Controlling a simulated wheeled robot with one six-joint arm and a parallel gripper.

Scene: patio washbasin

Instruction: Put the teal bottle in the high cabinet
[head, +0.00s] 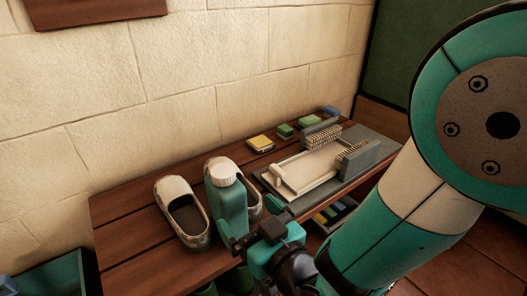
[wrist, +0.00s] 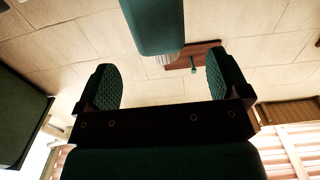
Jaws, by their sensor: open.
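The teal bottle (head: 228,204) with a white cap stands upright on the wooden bench in the head view, among a pair of pale shoes. In the wrist view the bottle (wrist: 153,22) shows at the top, cap downward in the picture, beyond the fingertips and between them sideways. My gripper (head: 260,226) is close to the bottle's right side in the head view. In the wrist view my gripper (wrist: 163,68) has its two ribbed fingers wide apart with nothing between them. I cannot identify the high cabinet with certainty in either view.
One shoe (head: 183,213) is left of the bottle; another (head: 249,190) is partly behind it. A pale tray (head: 308,172) with brushes lies on a grey mat to the right. Several small sponges line the wall. A wooden panel (head: 95,10) hangs on the wall above.

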